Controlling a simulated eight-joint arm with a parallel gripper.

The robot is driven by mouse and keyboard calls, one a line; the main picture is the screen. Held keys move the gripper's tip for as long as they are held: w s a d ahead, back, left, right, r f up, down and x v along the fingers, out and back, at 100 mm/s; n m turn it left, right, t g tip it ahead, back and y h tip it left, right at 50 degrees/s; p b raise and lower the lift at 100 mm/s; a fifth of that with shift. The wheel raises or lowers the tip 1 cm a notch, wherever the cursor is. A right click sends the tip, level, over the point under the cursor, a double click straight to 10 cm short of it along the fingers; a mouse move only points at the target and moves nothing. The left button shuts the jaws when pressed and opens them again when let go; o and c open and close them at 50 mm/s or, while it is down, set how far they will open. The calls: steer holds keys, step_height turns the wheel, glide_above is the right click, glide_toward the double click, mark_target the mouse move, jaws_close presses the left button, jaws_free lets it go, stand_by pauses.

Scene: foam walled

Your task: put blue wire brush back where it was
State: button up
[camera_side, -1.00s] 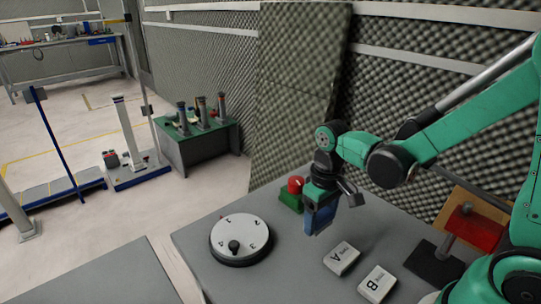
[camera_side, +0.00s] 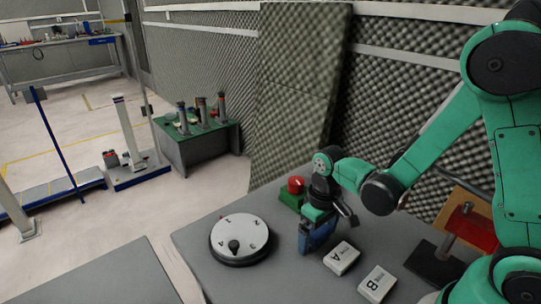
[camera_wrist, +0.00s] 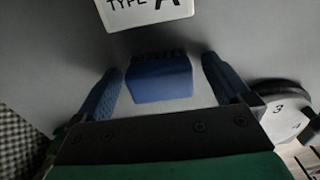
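The blue wire brush (camera_wrist: 159,82) shows in the wrist view as a blue block with a dark strip on its far edge, between my two blue fingers. My gripper (camera_wrist: 162,68) is open around it, with a narrow grey gap on each side of the block. In the side view my gripper (camera_side: 317,240) points down, low at the grey tabletop, left of the type A block. There the brush blends with the blue fingers, and its contact with the table is hard to make out.
White block A (camera_side: 341,257) is close to the right of my gripper, and white block B (camera_side: 376,283) lies beyond it. A round numbered dial (camera_side: 240,236) stands left. A red button on a green base (camera_side: 293,194) stands behind. The front of the table is clear.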

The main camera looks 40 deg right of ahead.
mark_target(320, 231)
steer(key=shift+r, duration=0.1)
step_height(320, 231, up, 14)
steer(key=s+a+t, duration=0.1)
steer(key=t, duration=0.6)
steer(key=shift+f, duration=0.2)
stand_by(0.5)
steer(key=shift+s, duration=0.1)
stand_by(1.0)
